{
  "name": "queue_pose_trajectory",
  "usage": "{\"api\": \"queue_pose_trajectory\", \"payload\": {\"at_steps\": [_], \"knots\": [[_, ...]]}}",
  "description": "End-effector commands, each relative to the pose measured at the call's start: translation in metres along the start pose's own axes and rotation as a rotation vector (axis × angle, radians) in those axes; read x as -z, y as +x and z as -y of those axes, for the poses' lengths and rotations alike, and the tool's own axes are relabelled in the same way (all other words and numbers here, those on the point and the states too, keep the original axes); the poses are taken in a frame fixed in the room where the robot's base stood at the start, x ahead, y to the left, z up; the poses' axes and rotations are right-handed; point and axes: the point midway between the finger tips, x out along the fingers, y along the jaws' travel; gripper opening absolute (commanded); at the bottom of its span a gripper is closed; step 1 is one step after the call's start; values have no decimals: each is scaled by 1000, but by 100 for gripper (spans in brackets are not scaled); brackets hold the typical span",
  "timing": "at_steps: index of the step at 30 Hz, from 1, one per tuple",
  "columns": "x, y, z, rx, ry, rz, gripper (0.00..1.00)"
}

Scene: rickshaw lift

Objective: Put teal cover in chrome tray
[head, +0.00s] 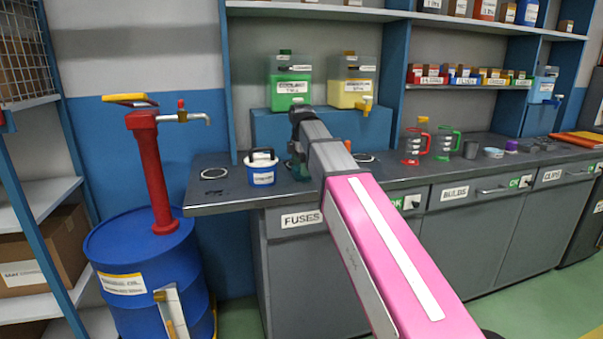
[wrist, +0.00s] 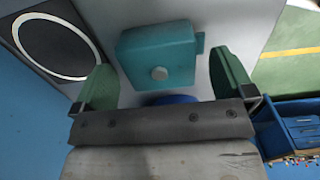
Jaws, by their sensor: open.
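A teal box-shaped piece with a pale round knob, which looks like the teal cover (wrist: 158,45), lies on the grey counter in the wrist view. My gripper (wrist: 166,82) is open, with its green fingers on either side of the cover's near end. I cannot tell whether they touch it. In the head view my gripper (head: 298,168) is low over the counter, right of a white and blue tub, and my arm hides most of the cover. I cannot make out a chrome tray for certain in either view.
The white and blue tub (head: 262,168) stands close to my gripper. Green (head: 290,82) and yellow (head: 352,82) dispensers stand behind on a blue riser. Red (head: 413,147) and green (head: 445,143) jug-like holders stand to the right. A blue barrel (head: 150,262) with a red pump is at left.

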Motion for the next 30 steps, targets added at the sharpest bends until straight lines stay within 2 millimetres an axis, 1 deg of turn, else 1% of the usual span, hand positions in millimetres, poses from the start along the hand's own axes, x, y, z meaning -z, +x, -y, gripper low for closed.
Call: {"api": "queue_pose_trajectory", "payload": {"at_steps": [1, 4, 11, 12, 14, 15, 16, 17, 18, 26, 30], "knots": [[0, 7, 1, 1, 0, 0, 100], [0, 15, 0, 0, 0, 0, 100], [0, 16, 0, -1, 0, 0, 100], [0, 16, 0, -1, 0, 0, 87], [0, 16, 0, -1, 0, 0, 67], [0, 16, 0, -1, 0, 0, 54], [0, 16, 0, -1, 0, 0, 47], [0, 16, 0, -1, 0, 0, 47], [0, 15, 0, -1, 0, 0, 43], [0, 13, -1, -1, 0, 0, 43], [0, 0, -1, -2, 0, 0, 43]]}}
